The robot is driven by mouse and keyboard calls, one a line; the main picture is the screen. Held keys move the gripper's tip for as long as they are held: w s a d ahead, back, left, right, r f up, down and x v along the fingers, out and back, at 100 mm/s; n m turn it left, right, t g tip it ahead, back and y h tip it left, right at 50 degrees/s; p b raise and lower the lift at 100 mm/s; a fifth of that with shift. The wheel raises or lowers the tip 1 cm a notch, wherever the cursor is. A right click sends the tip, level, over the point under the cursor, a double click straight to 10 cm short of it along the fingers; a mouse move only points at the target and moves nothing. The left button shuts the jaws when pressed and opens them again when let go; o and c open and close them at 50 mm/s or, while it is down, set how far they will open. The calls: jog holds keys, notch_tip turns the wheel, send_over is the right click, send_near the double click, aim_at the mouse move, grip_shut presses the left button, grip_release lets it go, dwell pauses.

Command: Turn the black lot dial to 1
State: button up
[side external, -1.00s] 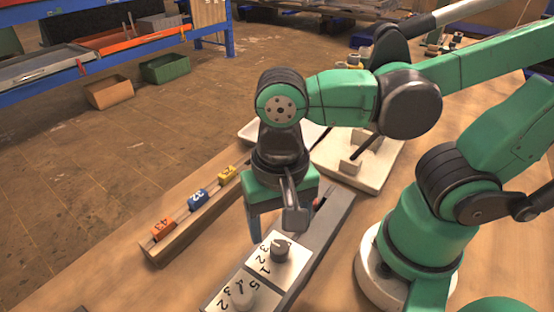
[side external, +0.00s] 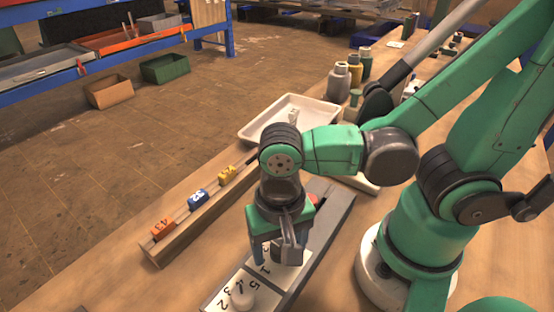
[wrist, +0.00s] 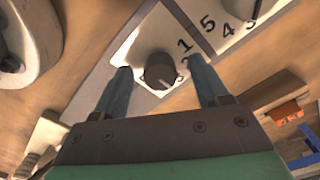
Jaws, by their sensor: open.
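The black dial (wrist: 160,70) sits on a white plate (wrist: 128,48) with printed numbers; a 1 shows at its upper right in the wrist view. I cannot tell surely which number it points to. My gripper (wrist: 161,66) is open, with one blue finger on each side of the dial; contact is not clear. In the side view my gripper (side external: 279,255) is low over the plate (side external: 262,276) and hides the dial.
A wooden rail (side external: 180,232) holds orange, blue and yellow numbered blocks. A white tray (side external: 255,128) and several bottles (side external: 340,82) stand behind. Bare table lies left of the panel.

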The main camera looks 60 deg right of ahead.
grip_shut()
jog(key=shift+n, duration=0.3)
jog(key=n, duration=1.1)
jog(key=shift+n, duration=2.1)
